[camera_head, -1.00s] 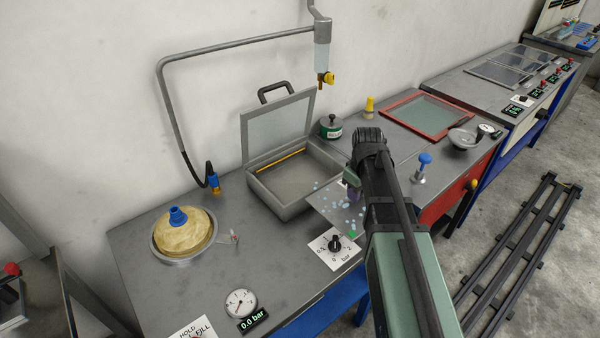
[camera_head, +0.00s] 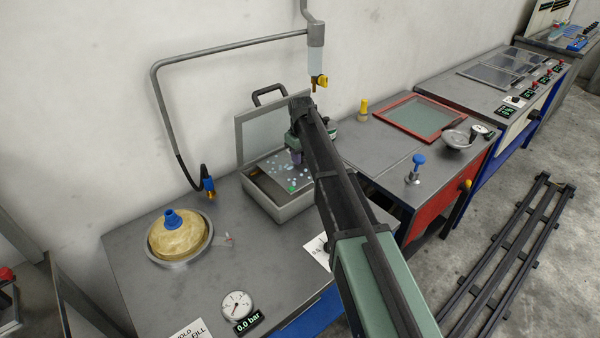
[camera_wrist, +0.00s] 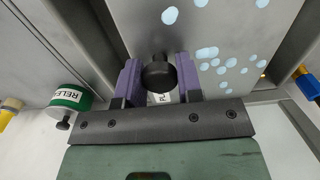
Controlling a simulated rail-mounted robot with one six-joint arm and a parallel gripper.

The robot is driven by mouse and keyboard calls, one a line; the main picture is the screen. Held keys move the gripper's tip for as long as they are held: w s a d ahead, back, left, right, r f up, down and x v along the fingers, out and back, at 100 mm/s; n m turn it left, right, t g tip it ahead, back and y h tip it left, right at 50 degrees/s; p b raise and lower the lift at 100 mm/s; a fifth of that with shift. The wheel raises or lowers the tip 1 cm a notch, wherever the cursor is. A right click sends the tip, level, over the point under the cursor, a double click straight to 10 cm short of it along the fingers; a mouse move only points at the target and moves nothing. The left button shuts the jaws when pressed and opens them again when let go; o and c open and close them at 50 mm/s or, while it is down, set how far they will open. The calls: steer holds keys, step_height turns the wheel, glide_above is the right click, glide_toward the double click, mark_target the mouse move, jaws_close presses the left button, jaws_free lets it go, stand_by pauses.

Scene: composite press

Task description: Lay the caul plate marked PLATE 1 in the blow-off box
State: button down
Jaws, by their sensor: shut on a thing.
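The caul plate (camera_head: 281,172) is a thin grey sheet with pale blue spots and a green patch. It is in or just above the opening of the blow-off box (camera_head: 283,208), a grey box with its lid raised; I cannot tell whether it touches the floor. My gripper (camera_head: 297,157) is over the plate's right side. In the wrist view its purple fingers (camera_wrist: 159,82) are shut on the dark round knob (camera_wrist: 159,74) of the plate (camera_wrist: 225,35). A label beside the knob is mostly hidden, so its marking cannot be read.
A green-and-white RELEASE tin (camera_wrist: 70,100) stands right beside the box. A blue-topped dome (camera_head: 178,236) and a gauge (camera_head: 237,305) are on the bench. A red-framed screen (camera_head: 420,115) lies farther right.

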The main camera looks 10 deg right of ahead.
step_height(320, 180, down, 7)
steer(key=b, duration=0.5)
steer(key=shift+s+d, duration=0.1)
steer(key=shift+s, duration=0.05)
steer(key=shift+r, duration=0.2)
steer(key=shift+f, duration=0.15)
steer(key=c, duration=0.8)
jaws_free()
